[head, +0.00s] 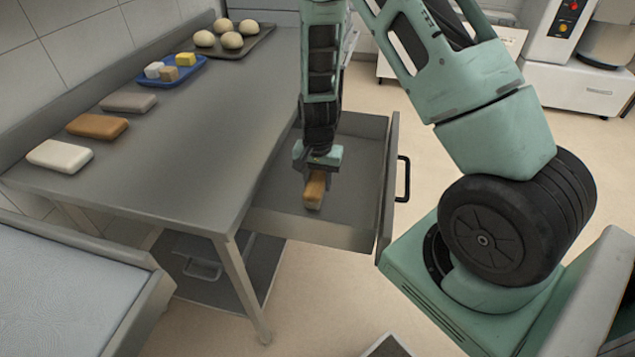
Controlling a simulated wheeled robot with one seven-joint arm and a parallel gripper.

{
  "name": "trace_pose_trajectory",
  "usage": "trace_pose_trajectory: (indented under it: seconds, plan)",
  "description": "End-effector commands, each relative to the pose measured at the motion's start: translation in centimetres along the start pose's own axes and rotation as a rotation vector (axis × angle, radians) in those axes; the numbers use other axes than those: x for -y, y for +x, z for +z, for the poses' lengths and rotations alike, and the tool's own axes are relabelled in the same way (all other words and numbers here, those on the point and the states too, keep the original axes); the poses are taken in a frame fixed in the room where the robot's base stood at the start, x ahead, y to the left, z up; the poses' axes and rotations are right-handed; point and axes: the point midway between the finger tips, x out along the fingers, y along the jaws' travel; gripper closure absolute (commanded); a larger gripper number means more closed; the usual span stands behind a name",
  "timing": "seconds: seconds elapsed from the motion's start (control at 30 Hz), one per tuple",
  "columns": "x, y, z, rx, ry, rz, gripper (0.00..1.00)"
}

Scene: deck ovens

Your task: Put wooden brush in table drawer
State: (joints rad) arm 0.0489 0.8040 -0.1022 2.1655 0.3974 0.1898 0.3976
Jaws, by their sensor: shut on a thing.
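The wooden brush (315,193) is a small brown block-like piece, held upright or tilted under my gripper (316,170), which is shut on its upper end. Gripper and brush are over the open table drawer (277,193), within its walls as seen from here. I cannot tell whether the brush touches the drawer floor. The drawer is grey, pulled out to the right from under the steel table (205,130), with a black handle (403,178) on its front. The rest of the drawer's floor looks empty, though my arm hides part of its far end.
On the table lie white (60,156), brown (97,126) and grey (128,102) blocks, a blue tray (172,80) with small cubes, and a dark tray (263,35) with dough balls. A lower shelf (205,275) is under the table. A light-topped surface (60,290) stands at front left.

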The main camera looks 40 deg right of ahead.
Motion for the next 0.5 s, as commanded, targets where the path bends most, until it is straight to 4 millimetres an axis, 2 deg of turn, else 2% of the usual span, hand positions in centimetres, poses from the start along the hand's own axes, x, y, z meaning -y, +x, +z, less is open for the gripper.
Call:
trace_pose_trajectory:
  seconds: [0.1, 0.47, 0.5]
  plan:
    - [-0.01, 0.93, 0.02, 0.0, 0.0, 0.0, 0.97]
    - [0.01, 1.35, 0.0, -0.001, 0.0, -0.001, 0.97]
    - [0.01, 1.31, 0.0, -0.001, 0.0, -0.001, 0.55]
